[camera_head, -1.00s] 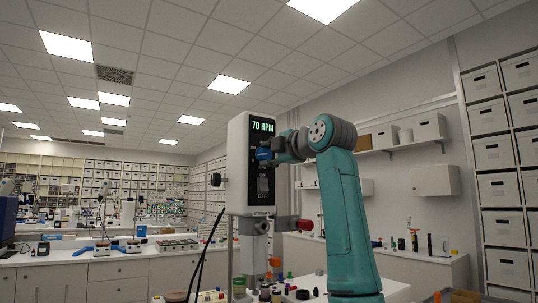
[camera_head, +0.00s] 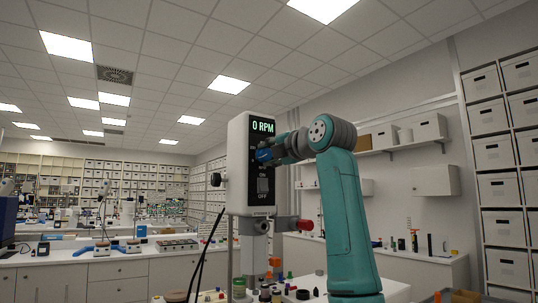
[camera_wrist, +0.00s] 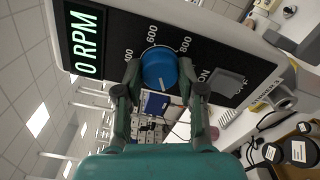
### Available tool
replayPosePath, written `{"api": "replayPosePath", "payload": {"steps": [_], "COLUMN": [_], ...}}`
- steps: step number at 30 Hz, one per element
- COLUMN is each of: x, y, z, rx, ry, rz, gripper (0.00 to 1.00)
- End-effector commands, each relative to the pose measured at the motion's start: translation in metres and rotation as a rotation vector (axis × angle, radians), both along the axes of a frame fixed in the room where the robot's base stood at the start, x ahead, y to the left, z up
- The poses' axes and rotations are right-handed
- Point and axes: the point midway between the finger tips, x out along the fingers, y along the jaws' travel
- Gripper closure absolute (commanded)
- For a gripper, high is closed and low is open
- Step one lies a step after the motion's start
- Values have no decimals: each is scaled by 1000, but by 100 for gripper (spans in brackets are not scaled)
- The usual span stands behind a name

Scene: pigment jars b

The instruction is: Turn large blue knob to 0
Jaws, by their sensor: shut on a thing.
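The large blue knob (camera_wrist: 158,66) sits on the dark front panel of a white stirrer head, with the marks 400, 600 and 800 partly visible around it. Its white pointer line faces the bottom of the wrist view. My gripper (camera_wrist: 160,80) is shut on the knob, one finger on each side. In the head view my gripper (camera_head: 271,154) covers part of the blue knob (camera_head: 263,155). The lit green display reads 0 RPM in the head view (camera_head: 263,127) and in the wrist view (camera_wrist: 85,42).
A rocker switch (camera_wrist: 230,83) marked ON and OFF lies beside the knob. The stirrer head (camera_head: 237,165) stands above a bench with several small jars. Black-lidded jars (camera_wrist: 299,152) show at the lower right of the wrist view. A black cable hangs left of the stirrer.

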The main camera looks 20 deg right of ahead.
Motion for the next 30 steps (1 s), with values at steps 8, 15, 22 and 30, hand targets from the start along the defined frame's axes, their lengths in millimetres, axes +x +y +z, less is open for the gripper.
{"api": "replayPosePath", "payload": {"steps": [8, 15, 22, 30], "x": [1, 0, -8, -53], "y": [0, 0, -3, -19], "z": [-2, -1, 0, -1], "rx": [0, 0, 1, 0], "ry": [5, 2, 1, -1], "rz": [1, 0, 0, -2], "gripper": [44, 36, 36, 36]}}
